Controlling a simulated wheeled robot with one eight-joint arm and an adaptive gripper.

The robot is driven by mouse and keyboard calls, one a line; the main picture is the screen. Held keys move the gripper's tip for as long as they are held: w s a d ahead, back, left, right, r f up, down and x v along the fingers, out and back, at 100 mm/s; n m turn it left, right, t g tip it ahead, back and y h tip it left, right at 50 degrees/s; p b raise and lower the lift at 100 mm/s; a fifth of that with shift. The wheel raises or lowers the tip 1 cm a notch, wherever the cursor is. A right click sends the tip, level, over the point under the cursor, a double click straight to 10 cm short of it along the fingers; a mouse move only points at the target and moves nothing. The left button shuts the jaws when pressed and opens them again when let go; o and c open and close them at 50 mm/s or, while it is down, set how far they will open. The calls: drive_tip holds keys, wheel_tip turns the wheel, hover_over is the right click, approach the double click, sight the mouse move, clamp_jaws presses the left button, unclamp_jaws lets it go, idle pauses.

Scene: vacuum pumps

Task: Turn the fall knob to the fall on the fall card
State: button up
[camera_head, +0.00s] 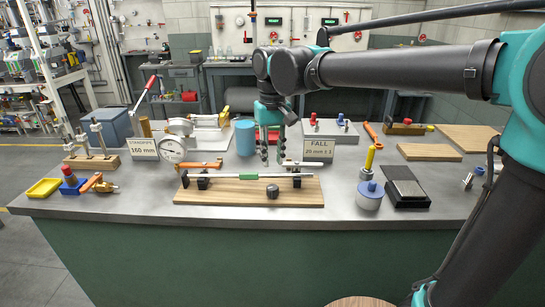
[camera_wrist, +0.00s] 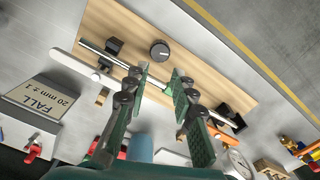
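The fall knob (camera_head: 272,191) is a small dark round knob near the front edge of a wooden board (camera_head: 225,196). It also shows in the wrist view (camera_wrist: 160,50), with a light mark on its face. A silver rod (camera_head: 225,176) with a green middle lies across two black supports on the board. The fall card (camera_head: 312,149) reads "FALL 20 mm ± 1" and also shows in the wrist view (camera_wrist: 42,100). My gripper (camera_head: 271,158) points down above and behind the rod, clear of the knob. In the wrist view its fingers (camera_wrist: 160,74) are apart with nothing between them.
A dial gauge (camera_head: 173,149) and another card (camera_head: 143,149) marked 160 mm stand left. A blue cylinder (camera_head: 245,138) stands behind the board. Bare bench lies in front.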

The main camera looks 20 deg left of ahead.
sight(272, 187)
drive_tip(key=o, duration=0.5)
drive_tip(key=shift+f+m, duration=0.15)
drive_tip(key=shift+m, duration=0.65)
drive_tip(key=shift+c, duration=0.2)
drive_tip(key=m, duration=0.3)
drive_tip(key=f+m, duration=0.1)
drive_tip(key=m, duration=0.7)
drive_tip(key=shift+f, duration=0.2)
drive_tip(key=shift+f, duration=0.15)
drive_tip(key=shift+f, duration=4.35)
